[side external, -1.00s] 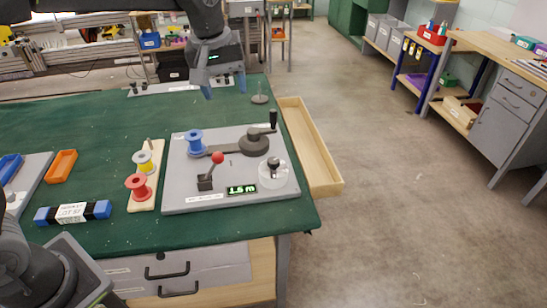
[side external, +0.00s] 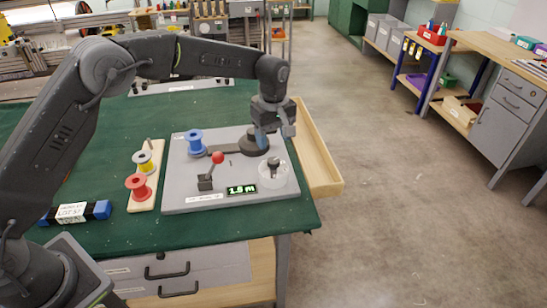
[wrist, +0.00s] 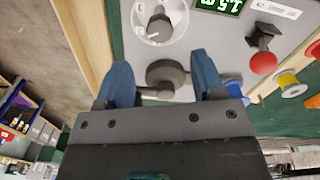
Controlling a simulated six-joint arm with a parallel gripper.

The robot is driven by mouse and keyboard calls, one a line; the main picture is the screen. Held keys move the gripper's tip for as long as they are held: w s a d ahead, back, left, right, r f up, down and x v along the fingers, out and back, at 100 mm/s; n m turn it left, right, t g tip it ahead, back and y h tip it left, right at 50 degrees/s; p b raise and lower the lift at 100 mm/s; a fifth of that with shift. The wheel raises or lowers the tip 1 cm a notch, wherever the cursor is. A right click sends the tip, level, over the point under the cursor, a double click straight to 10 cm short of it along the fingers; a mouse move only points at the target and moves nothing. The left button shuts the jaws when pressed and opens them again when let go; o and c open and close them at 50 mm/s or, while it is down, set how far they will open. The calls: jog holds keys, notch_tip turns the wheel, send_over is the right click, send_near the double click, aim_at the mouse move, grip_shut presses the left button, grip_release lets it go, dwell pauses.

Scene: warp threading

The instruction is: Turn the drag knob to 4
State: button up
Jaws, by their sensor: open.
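The drag knob (side external: 273,164) is a dark knob on a round white dial (side external: 272,181) at the right front of the grey panel. In the wrist view the knob (wrist: 159,27) is near the top, on the white dial face (wrist: 181,13) with small marks; which number it points at I cannot read. My gripper (side external: 266,138) is over the panel's right rear, behind the dial and apart from the knob. Its blue fingers are open with nothing held. In the wrist view, the dark round crank hub (wrist: 167,74) shows between my fingertips (wrist: 161,72).
The crank's upright handle is hidden behind my gripper. A wooden tray (side external: 318,155) lies along the panel's right side.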

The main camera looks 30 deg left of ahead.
aim_at(274, 160)
notch_tip(274, 160, down, 7)
jog(key=shift+f, duration=0.15)
jog(key=shift+c, duration=0.3)
jog(key=c, duration=0.9)
jog(key=shift+o, duration=0.2)
